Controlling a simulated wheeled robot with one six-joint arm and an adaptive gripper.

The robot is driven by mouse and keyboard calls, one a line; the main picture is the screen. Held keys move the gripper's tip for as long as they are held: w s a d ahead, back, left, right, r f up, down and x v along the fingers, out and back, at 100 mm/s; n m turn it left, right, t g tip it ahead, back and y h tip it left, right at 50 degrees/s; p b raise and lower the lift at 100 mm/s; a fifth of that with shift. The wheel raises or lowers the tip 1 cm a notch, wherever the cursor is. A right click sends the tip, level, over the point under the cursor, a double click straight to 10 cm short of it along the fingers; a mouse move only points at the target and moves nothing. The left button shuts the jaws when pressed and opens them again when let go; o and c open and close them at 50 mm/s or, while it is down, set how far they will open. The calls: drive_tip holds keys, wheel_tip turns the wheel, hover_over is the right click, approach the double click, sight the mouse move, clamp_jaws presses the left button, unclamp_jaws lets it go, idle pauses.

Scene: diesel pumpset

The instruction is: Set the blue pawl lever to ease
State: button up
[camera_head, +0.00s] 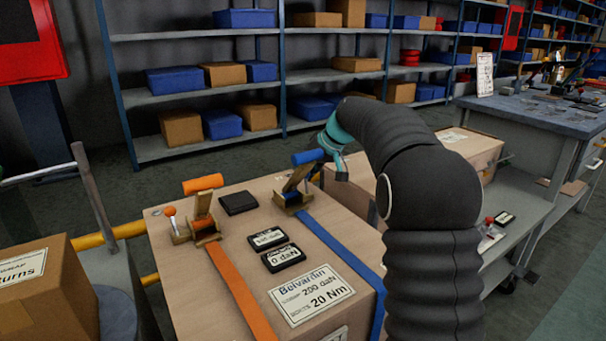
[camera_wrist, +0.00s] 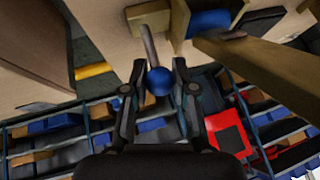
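The blue pawl lever shows in the wrist view as a blue ball knob (camera_wrist: 159,82) on a grey stem, rising from a brass-coloured base. My gripper (camera_wrist: 159,73) has its two fingers apart, one on each side of the knob. I cannot tell whether either finger touches it. In the head view my gripper (camera_head: 335,158) is beside the blue ratchet (camera_head: 291,197), at the far right of the crate top. The ratchet's blue handle (camera_head: 308,156) stands raised next to my gripper. The knob is not clearly visible there.
The wooden crate (camera_head: 200,280) carries an orange ratchet (camera_head: 204,225) with its orange-knobbed lever (camera_head: 169,211), at left. An orange strap (camera_head: 240,290) and blue strap (camera_head: 340,245) run forward. Between them, a small display (camera_head: 284,257) reads 0 daN. Another box (camera_head: 470,150) stands behind my arm.

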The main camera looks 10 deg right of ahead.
drive_tip(key=shift+o, duration=0.6)
drive_tip(key=shift+d+r, duration=0.1)
drive_tip(key=shift+r, duration=0.05)
drive_tip(key=v, duration=1.1)
drive_tip(key=shift+s+r, duration=0.2)
drive_tip(key=shift+r, duration=0.05)
drive_tip(key=shift+d, duration=0.1)
